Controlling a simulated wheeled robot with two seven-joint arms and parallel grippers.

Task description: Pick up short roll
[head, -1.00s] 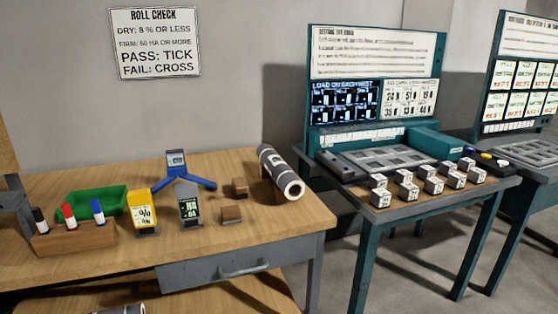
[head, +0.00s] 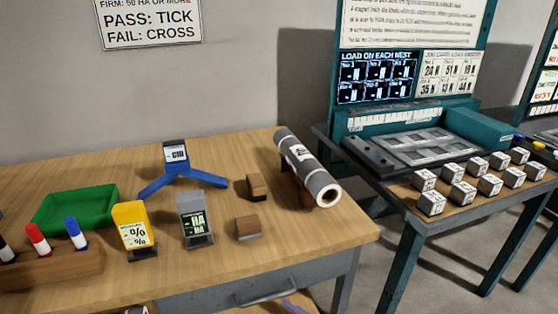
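A grey roll (head: 308,168) with a white label and a white-rimmed open end lies at the right side of the wooden table (head: 330,236). It is tilted in the picture, its open end toward me, and seems to rest on a small wooden support mostly hidden under it. A small part of another pale roll-like thing (head: 138,310) shows at the bottom edge, below the table; most of it is cut off. I cannot tell which roll is the short one. Neither of my grippers shows in the head view.
Two wooden blocks (head: 249,227), a grey meter (head: 195,220), a yellow meter (head: 133,228), a blue stand (head: 177,178), a green tray (head: 72,212) and a marker holder (head: 52,262) occupy the table. A teal bench with several grey weights (head: 431,203) stands at right.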

